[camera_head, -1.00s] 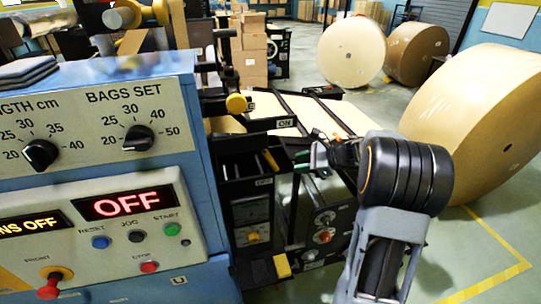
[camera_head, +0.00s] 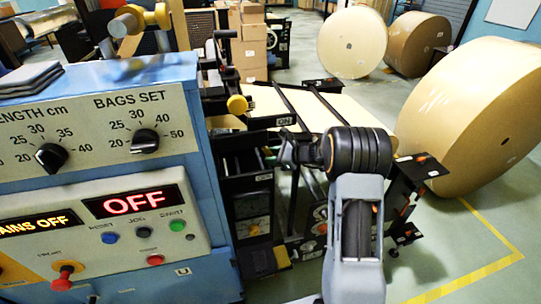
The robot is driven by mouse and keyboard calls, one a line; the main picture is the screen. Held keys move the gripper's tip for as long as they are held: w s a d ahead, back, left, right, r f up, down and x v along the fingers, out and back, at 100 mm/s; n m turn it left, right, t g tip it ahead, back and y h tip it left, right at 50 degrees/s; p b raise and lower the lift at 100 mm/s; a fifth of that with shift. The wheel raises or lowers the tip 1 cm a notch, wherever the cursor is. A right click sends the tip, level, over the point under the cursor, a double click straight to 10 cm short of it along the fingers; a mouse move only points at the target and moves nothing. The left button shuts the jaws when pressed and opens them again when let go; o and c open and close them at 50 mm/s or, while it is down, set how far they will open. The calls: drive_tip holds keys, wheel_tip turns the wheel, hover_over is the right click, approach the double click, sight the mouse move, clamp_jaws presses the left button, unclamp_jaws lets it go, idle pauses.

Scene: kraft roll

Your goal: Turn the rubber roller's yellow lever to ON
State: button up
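The ON label (camera_head: 285,121) and, lower down, the OFF label (camera_head: 263,178) mark the lever's place on the dark machine frame right of the blue cabinet. I cannot make out the yellow lever clearly now; the space between the labels is dark and partly behind my gripper. My gripper (camera_head: 284,152) is just below the ON label, at the left end of my arm. Its fingers are dark and blurred against the machine, so their opening and any contact with the lever cannot be told.
The blue cabinet's control panel (camera_head: 133,203) at left reads OFF. A yellow knob (camera_head: 237,104) sticks out above the frame, left of the ON label. A large kraft roll (camera_head: 480,110) stands at right. Yellow floor tape (camera_head: 490,225) borders clear floor at lower right.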

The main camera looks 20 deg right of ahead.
drive_tip(key=shift+w+a+f, duration=0.15)
drive_tip(key=shift+w+a, duration=0.05)
drive_tip(key=shift+a, duration=0.15)
drive_tip(key=shift+c, duration=0.5)
clamp_jaws()
